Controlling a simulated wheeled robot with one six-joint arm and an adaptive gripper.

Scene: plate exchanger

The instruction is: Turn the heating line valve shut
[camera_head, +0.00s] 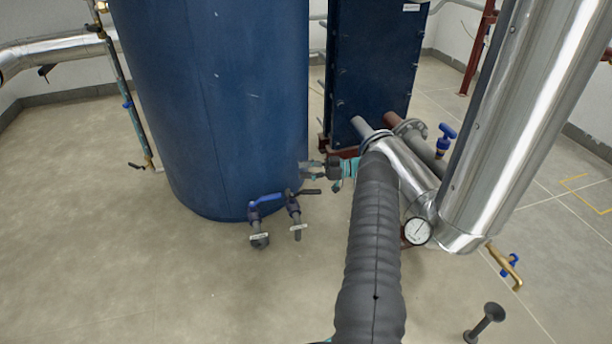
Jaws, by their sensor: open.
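Two small valves stick out low at the front of the blue tank. The left one has a blue lever (267,199) and a label on its pipe. The right one has a dark lever (308,192) and its own label. The labels are too small to read, so I cannot tell which valve is on the heating line. Another valve with a blue handle (446,132) stands by the plate exchanger at right.
The blue tank (225,100) fills the left centre. The dark blue plate exchanger (375,65) stands behind. A thick silver pipe (520,110) with a gauge (418,231) blocks the right. A brass valve (506,266) sits low at right. The floor at left is clear.

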